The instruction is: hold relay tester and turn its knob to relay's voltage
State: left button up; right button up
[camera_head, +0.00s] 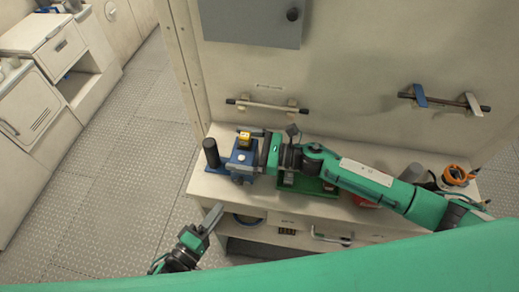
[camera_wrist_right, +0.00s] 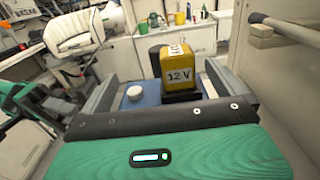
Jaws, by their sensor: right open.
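The blue relay tester (camera_head: 238,160) sits at the left end of the bench, with a black upright cylinder (camera_head: 211,152) at its left side. A yellow relay (camera_head: 244,136) stands on it; in the right wrist view the relay (camera_wrist_right: 180,66) is marked "12 V" and sits in a black base. A round white knob (camera_wrist_right: 135,93) shows on the blue top, left of the relay; its setting cannot be read. My right gripper (camera_wrist_right: 162,92) is open, its grey fingers either side of the tester's top. My left gripper (camera_head: 213,214) is empty, low by the bench's front left corner; its opening is unclear.
A green device (camera_head: 308,186) stands on the bench under my right arm. An orange coil (camera_head: 455,174) lies at the right end. Rails are on the wall behind, below a grey box (camera_head: 252,18). The floor to the left is clear up to white cabinets (camera_head: 50,60).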

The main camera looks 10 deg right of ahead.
jog(key=shift+x, duration=0.8)
jog(key=shift+c, duration=0.4)
jog(key=c, duration=0.9)
pick_arm(q)
jog(key=shift+o, duration=0.5)
